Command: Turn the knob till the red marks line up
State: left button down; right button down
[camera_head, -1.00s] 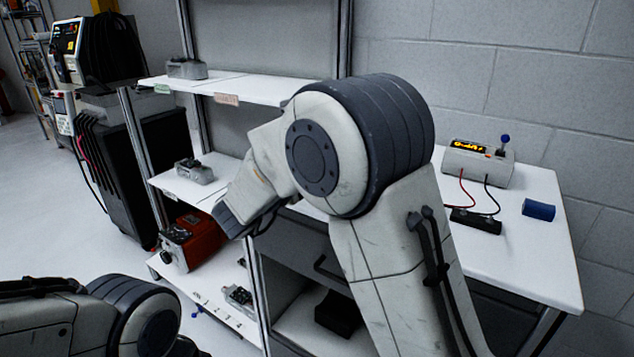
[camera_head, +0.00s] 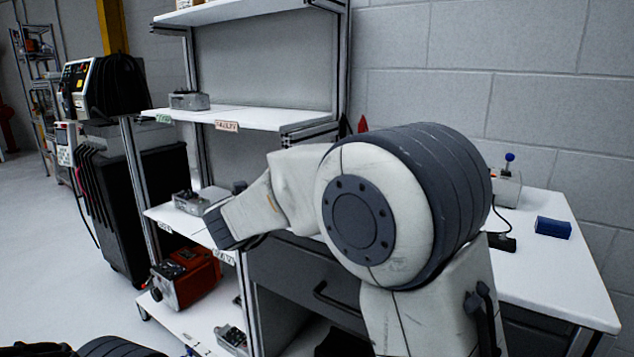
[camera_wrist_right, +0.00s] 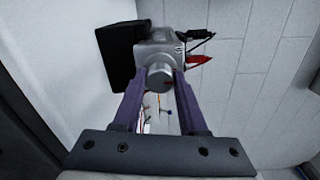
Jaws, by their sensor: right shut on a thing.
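In the right wrist view my right gripper (camera_wrist_right: 159,92) has its two purple fingers shut on the sides of a round silver knob (camera_wrist_right: 159,74). The knob sits at the near end of a grey metal device (camera_wrist_right: 160,45) with a black block (camera_wrist_right: 118,55) beside it. A small dark red mark shows near the knob's rim; I cannot tell whether red marks line up. In the head view my right arm hides the held device and the gripper fingers. My left gripper is not in view.
Red (camera_head: 362,125) and black pointed tips rise behind my right arm. The shelf unit (camera_head: 250,117) at left holds grey devices (camera_head: 189,101) and an orange-red box (camera_head: 187,278). The white bench (camera_head: 555,282) at right carries a blue block (camera_head: 553,228) and a box with a blue-tipped lever.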

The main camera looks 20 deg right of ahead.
jog(key=shift+c, duration=2.2)
grip_release()
jog(key=v, duration=1)
jog(key=shift+a, duration=0.2)
jog(key=shift+s, duration=0.1)
